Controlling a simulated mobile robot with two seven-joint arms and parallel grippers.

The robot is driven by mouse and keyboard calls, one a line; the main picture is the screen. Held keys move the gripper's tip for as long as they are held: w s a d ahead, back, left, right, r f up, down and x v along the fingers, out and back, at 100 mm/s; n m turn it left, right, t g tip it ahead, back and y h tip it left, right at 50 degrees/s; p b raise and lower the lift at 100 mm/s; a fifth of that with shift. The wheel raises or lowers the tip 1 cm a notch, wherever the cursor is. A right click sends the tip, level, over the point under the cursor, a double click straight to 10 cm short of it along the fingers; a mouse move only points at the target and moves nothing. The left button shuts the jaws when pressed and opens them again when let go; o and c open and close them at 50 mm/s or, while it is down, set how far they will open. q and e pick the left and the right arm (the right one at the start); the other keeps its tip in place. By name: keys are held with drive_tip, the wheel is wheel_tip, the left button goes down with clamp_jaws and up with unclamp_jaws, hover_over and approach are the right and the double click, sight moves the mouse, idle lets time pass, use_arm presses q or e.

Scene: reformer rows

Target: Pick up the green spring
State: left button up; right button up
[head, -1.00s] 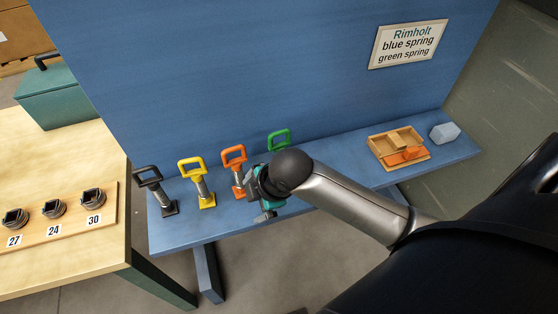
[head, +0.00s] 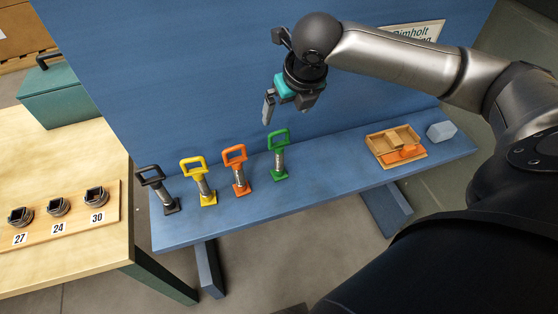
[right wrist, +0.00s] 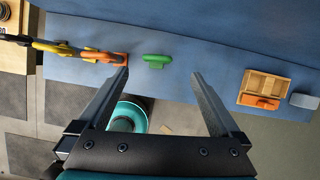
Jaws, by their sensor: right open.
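The green spring (head: 279,156) stands upright on the blue bench, a metal body with a green loop handle on top and a green foot. It is the rightmost in a row of springs. My right gripper (head: 268,108) is above it and slightly left in the head view, apart from it. In the right wrist view the green handle (right wrist: 157,61) shows from above, beyond and between the two open fingers (right wrist: 160,85). The gripper is empty. My left gripper is not in view.
Orange (head: 237,170), yellow (head: 197,182) and black (head: 158,190) springs stand left of the green one. A wooden tray (head: 376,146) with an orange piece and a grey-blue block (head: 441,131) lie at the right. A blue panel (head: 190,70) rises behind the bench.

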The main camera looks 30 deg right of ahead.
sight(280, 130)
drive_tip(key=x, duration=0.8)
drive_tip(key=shift+f+b, duration=0.2)
drive_tip(key=shift+b, duration=0.2)
drive_tip(key=shift+x, duration=2.65)
drive_tip(key=shift+s+a, duration=0.15)
drive_tip(key=shift+a, duration=0.05)
drive_tip(key=shift+c, duration=0.2)
clamp_jaws()
